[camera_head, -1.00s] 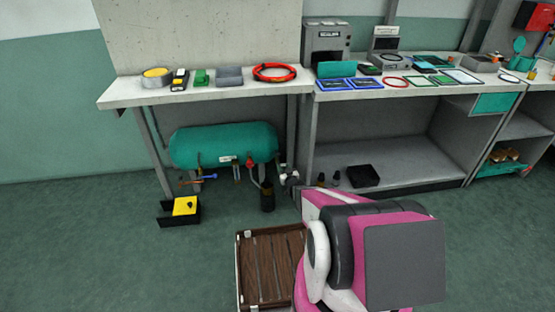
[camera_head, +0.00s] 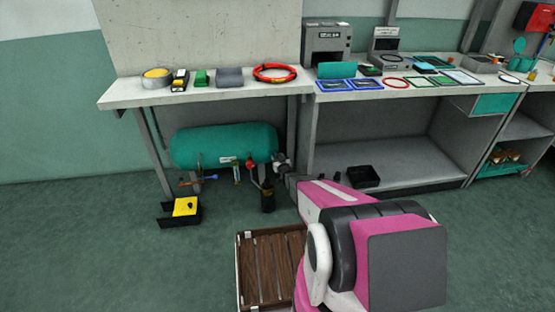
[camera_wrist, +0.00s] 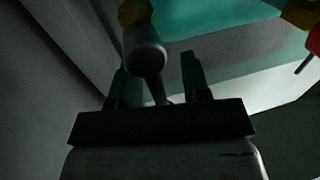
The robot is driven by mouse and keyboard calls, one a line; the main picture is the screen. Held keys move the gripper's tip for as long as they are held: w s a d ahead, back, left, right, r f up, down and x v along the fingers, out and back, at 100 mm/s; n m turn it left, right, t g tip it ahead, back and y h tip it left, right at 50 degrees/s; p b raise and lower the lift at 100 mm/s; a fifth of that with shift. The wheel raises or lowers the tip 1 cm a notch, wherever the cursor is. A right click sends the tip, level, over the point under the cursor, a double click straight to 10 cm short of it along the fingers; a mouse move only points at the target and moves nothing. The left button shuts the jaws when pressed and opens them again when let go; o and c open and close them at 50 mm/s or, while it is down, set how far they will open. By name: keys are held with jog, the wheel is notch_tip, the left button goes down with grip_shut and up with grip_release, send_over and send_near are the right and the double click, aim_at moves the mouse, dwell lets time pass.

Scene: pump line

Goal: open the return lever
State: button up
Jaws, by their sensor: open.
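The teal tank (camera_head: 215,146) lies under the left bench, with small valves and fittings along its underside. A blue lever (camera_head: 205,178) shows at its lower left and a red handle (camera_head: 251,163) near its right end. No label tells me which is the return lever. My gripper (camera_head: 281,163) is at the tank's right end, right of the red handle. In the wrist view, the open gripper (camera_wrist: 157,68) has a grey rounded part (camera_wrist: 145,52) with a brass-coloured top between or just in front of its fingers. I cannot tell whether they touch. A red part (camera_wrist: 313,40) shows at the right edge.
A yellow-topped black box (camera_head: 185,207) stands on the floor at left, and a dark cylinder (camera_head: 267,201) below the tank's right end. A slatted wooden crate (camera_head: 240,272) is beside my arm. A black tray (camera_head: 363,177) lies on the lower shelf. The benchtop overhangs the tank.

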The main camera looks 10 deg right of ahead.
grip_shut()
